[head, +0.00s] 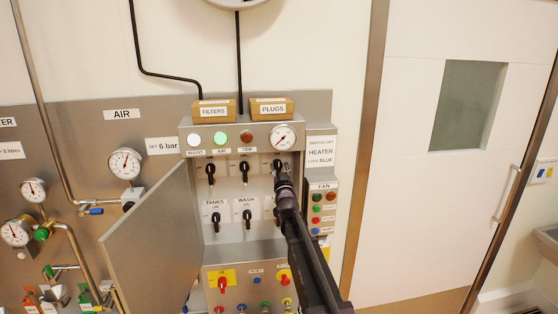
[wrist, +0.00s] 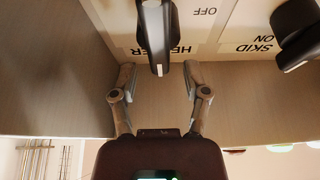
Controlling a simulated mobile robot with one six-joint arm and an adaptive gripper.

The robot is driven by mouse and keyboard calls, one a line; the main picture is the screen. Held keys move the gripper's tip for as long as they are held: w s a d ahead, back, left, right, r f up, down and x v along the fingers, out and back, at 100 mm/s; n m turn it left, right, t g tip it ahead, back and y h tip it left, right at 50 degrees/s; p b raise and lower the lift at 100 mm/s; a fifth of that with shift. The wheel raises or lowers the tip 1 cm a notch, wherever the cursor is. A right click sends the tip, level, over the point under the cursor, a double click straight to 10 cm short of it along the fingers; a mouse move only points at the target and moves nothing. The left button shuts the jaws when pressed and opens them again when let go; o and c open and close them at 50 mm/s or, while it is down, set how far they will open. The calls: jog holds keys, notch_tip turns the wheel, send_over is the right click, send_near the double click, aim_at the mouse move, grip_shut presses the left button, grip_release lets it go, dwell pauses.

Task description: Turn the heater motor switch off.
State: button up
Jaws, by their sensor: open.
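The heater switch is a black rotary handle (wrist: 157,35) in the wrist view, where the picture is upside down. It covers the middle of a label reading HE…ER, with OFF printed nearby. In the head view a black switch (head: 278,165) at the right end of the upper row stands at the tip of my arm. My gripper (wrist: 158,80) is open, with one finger on each side of the handle's end and a visible gap on both sides. It also shows in the head view (head: 283,182), partly hiding the panel.
A second black switch (wrist: 298,35) labelled SKID ON is close by. More switches (head: 244,172) fill the rows to the left. An open cabinet door (head: 150,250) stands at the left. The fan button box (head: 324,207) is close on the right. A gauge (head: 283,137) sits above.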

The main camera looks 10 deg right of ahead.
jog(key=shift+p+x, duration=0.3)
jog(key=shift+x, duration=0.95)
jog(key=c, duration=0.8)
jog(key=shift+d, duration=0.1)
grip_shut()
